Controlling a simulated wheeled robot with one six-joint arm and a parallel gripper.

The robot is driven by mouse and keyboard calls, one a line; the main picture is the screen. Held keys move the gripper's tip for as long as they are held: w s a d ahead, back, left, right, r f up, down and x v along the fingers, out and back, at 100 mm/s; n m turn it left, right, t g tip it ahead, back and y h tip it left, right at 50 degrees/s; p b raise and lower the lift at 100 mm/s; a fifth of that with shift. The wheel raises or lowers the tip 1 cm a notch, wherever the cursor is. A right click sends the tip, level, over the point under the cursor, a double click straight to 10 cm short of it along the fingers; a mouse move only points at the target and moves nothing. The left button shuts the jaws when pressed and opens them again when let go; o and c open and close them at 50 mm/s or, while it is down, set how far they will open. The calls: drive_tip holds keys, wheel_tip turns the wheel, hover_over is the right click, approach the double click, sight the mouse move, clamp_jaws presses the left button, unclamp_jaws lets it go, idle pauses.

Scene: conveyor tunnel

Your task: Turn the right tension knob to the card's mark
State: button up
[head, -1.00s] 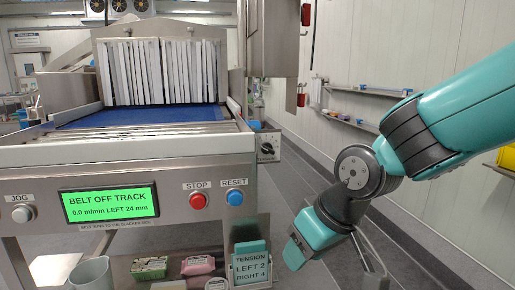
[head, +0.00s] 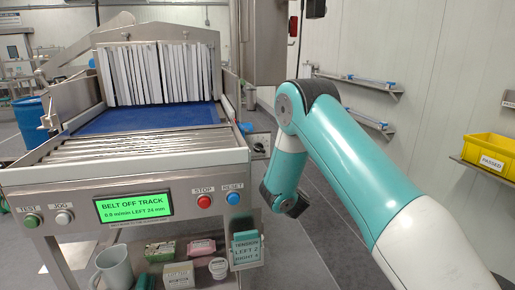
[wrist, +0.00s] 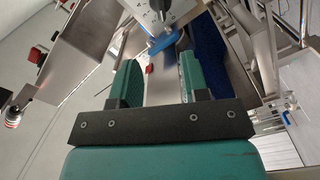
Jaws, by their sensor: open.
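The display (head: 134,206) reads BELT OFF TRACK, LEFT 24 mm. The STOP button (head: 204,202) and RESET button (head: 233,198) are on the front panel, left of my arm. A shelf below holds a mug (head: 115,266) and small boxes. Floor to the right is open.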

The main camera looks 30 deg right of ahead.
sight(260, 151)
drive_tip(key=p+x, duration=0.6)
drive_tip(key=x, duration=1)
drive_tip(key=shift+w, duration=0.1)
drive_tip(key=shift+a, duration=0.15)
clamp_jaws()
